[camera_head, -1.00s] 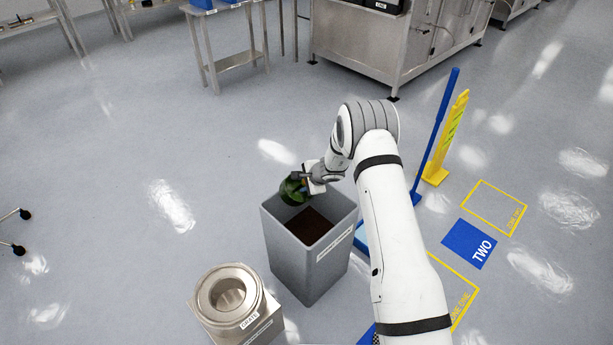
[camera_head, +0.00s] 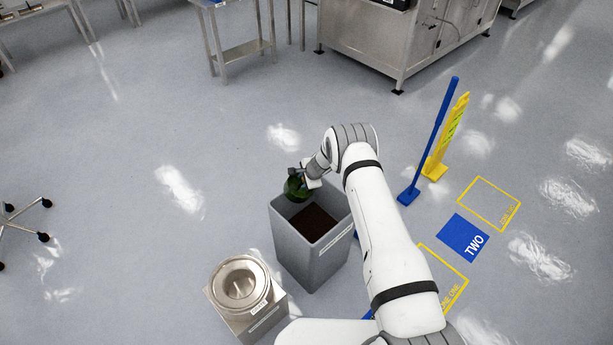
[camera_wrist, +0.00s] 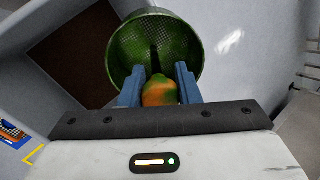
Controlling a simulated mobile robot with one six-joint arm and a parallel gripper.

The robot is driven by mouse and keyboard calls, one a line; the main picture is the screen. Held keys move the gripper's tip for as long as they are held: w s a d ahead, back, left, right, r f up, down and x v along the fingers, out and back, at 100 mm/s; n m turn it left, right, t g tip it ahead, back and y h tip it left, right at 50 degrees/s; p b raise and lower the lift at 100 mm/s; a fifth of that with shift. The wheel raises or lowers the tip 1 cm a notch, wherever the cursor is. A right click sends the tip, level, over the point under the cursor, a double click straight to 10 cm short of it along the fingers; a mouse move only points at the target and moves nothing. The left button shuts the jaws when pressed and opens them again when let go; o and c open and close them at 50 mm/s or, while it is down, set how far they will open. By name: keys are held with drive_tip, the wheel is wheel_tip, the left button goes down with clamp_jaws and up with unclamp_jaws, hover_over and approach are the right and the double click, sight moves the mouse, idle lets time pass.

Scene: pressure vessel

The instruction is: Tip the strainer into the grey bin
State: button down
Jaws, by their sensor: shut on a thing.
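The green strainer (camera_head: 297,188) is at the end of my arm, over the back left rim of the grey bin (camera_head: 305,259). In the wrist view the strainer (camera_wrist: 125,50) is a round mesh bowl with its open side facing the camera, and it looks empty. My gripper (camera_wrist: 159,88) has its blue fingers shut on the strainer's orange and green handle (camera_wrist: 159,92). It also shows small in the head view (camera_head: 311,178). The bin has dark brown contents low inside. The bowl's exact tilt is hard to tell.
A steel drain unit (camera_head: 240,285) with a round top stands left of the bin. A blue post (camera_head: 433,137) and a yellow sign (camera_head: 447,138) stand to the right. A blue floor mark reading TWO (camera_head: 464,241) lies right of my arm.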

drive_tip(key=shift+w+a+r+p, duration=0.15)
drive_tip(key=shift+w+r+p, duration=0.2)
drive_tip(key=shift+p, duration=0.5)
drive_tip(key=shift+a+f+b, duration=0.2)
drive_tip(key=shift+f+b, duration=0.15)
drive_tip(key=shift+b, duration=0.8)
drive_tip(key=w+b, duration=0.1)
drive_tip(key=b, duration=0.1)
drive_tip(key=a+g+h+b, duration=0.1)
drive_tip(key=b, duration=0.2)
drive_tip(key=shift+w+a+r+h, duration=0.25)
drive_tip(key=shift+w+h, duration=0.05)
drive_tip(key=shift+w, duration=0.1)
drive_tip(key=shift+w+a+g+b, duration=0.15)
drive_tip(key=shift+a+g+b, duration=0.2)
drive_tip(key=shift+b, duration=0.3)
drive_tip(key=w+a+g+h+b, duration=0.1)
drive_tip(key=b, duration=0.6)
drive_tip(key=shift+w+r, duration=0.15)
drive_tip(key=b, duration=0.4)
drive_tip(key=shift+w+a+g+h, duration=0.25)
drive_tip(key=shift+w+g+h, duration=0.1)
drive_tip(key=shift+w+h, duration=0.05)
drive_tip(key=b, duration=0.3)
drive_tip(key=shift+a+r, duration=0.15)
drive_tip(key=shift+r, duration=0.05)
drive_tip(key=shift+r+b, duration=0.35)
drive_tip(key=shift+b, duration=0.15)
